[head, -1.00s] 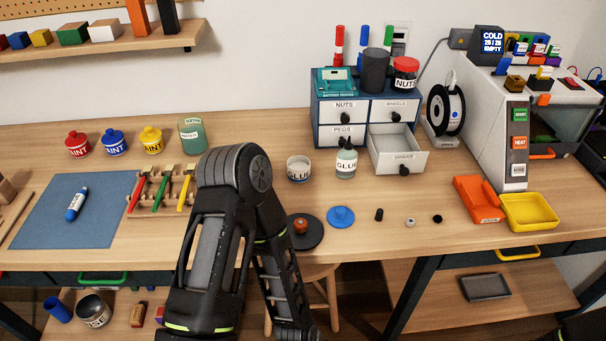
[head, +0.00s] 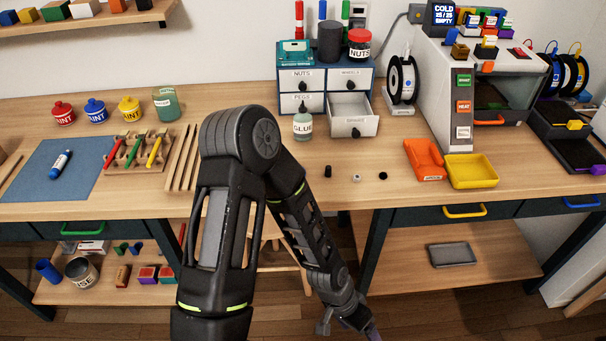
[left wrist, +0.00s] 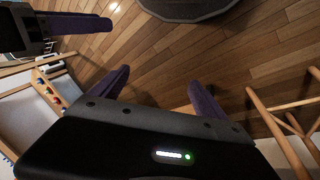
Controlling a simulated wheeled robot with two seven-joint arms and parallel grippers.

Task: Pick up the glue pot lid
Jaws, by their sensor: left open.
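A glue bottle (head: 303,126) stands on the bench just right of my arm's elbow. My left gripper (left wrist: 158,82) is open and empty in the left wrist view, its purple fingers pointing over the wooden floor. In the head view it is low, at the bottom edge, below bench height and mostly cut off. Another gripper with a purple finger (left wrist: 75,22), apparently my right one, shows at the upper left of the left wrist view.
Small parts (head: 356,178) lie on the bench right of my arm. Behind them stands a drawer cabinet (head: 300,79) with one drawer (head: 352,127) pulled out. Orange (head: 425,160) and yellow (head: 473,171) trays sit farther right. A stool (left wrist: 283,125) stands near my left gripper.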

